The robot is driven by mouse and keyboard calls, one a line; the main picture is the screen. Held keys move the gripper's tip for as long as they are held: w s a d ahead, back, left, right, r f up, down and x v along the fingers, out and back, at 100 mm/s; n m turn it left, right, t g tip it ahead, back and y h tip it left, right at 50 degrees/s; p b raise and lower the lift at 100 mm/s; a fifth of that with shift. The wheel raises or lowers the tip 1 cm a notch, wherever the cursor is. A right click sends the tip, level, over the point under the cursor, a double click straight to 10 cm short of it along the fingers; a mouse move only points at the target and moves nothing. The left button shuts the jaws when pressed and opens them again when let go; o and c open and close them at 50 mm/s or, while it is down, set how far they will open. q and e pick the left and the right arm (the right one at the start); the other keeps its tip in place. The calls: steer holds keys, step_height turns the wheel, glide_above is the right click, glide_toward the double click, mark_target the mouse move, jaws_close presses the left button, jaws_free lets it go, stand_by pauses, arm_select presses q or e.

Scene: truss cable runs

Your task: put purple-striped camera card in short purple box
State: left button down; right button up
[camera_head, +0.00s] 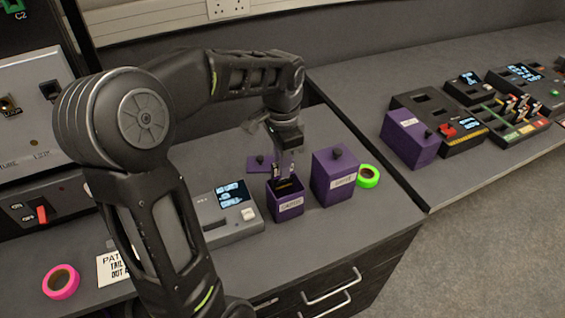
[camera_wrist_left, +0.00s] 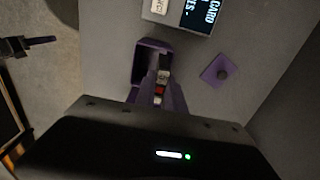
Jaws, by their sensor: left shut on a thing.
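The short purple box (camera_head: 290,208) stands open on the bench with a white label on its front; its rim also shows in the left wrist view (camera_wrist_left: 138,64). Its likely lid, a flat purple square with a black knob (camera_head: 261,165), lies behind it and shows in the left wrist view (camera_wrist_left: 221,71). My left gripper (camera_head: 284,176) points down over the box's open top, its fingertips at about the opening. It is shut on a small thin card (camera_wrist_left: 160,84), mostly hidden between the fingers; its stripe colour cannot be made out. My right gripper is not in view.
A taller lidded purple box (camera_head: 334,180) stands close on the right, with green tape (camera_head: 368,176) beside it. A grey device with a screen (camera_head: 229,215) is close on the left. Another purple box (camera_head: 409,142) and several devices occupy the right bench.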

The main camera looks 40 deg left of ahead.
arm_select(q)
steer(key=shift+f, duration=0.15)
steer(key=shift+f+b, duration=0.95)
steer(key=shift+f, duration=0.2)
steer(key=shift+f, duration=0.1)
steer(key=c, duration=1.3)
jaws_free()
steer(key=shift+c, duration=1.3)
